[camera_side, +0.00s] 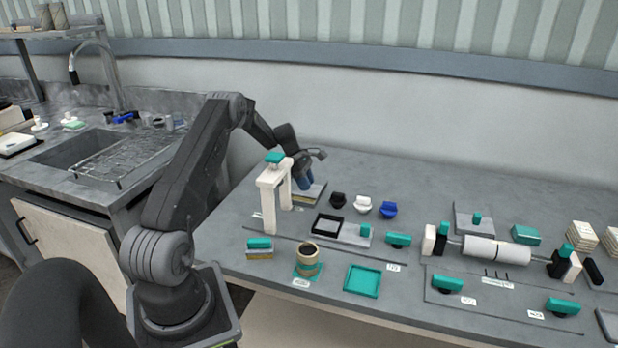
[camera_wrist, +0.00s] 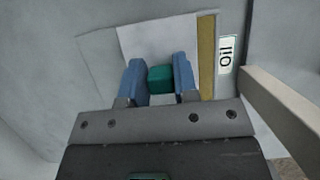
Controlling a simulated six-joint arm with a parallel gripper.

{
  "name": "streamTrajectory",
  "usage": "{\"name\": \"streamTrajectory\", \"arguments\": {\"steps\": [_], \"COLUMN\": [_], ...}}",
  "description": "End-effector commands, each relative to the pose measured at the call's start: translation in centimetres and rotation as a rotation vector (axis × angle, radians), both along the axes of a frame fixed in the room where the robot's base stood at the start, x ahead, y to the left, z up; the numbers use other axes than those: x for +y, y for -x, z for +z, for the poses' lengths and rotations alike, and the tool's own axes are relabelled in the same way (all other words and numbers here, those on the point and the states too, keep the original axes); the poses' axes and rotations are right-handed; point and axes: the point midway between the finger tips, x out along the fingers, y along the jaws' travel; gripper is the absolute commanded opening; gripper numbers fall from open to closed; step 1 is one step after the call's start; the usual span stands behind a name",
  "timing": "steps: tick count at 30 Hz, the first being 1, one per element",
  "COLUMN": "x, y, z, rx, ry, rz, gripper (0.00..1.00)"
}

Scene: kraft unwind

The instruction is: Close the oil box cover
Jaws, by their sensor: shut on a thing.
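The oil box (camera_side: 314,197) is a low box with a pale top at the back left of the bench in the side view. In the wrist view its cover (camera_wrist: 150,40) is a pale flat plate with a teal knob (camera_wrist: 160,79). A tan strip (camera_wrist: 206,60) runs along the plate's right edge, by a white label (camera_wrist: 227,55). My gripper (camera_wrist: 160,75) has its blue fingers on both sides of the knob, shut on it. In the side view my gripper (camera_side: 306,181) reaches down over the box and hides part of it. I cannot tell how far the cover is open.
A white arch with a teal top (camera_side: 268,190) stands close left of my gripper. A black-rimmed tray (camera_side: 327,224) and black, white and blue pieces (camera_side: 388,209) lie to the right. A roller (camera_side: 497,251) and a teal tray (camera_side: 362,281) are farther off.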

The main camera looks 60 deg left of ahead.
Motion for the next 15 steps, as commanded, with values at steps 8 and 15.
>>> {"name": "streamTrajectory", "arguments": {"steps": [8,15], "x": [-1.8,-2.0], "y": [1.8,2.1], "z": [0.1,0.0], "rx": [0.001,0.005], "ry": [0.000,0.004], "rz": [0.001,-0.003], "gripper": [0.00,0.00]}}
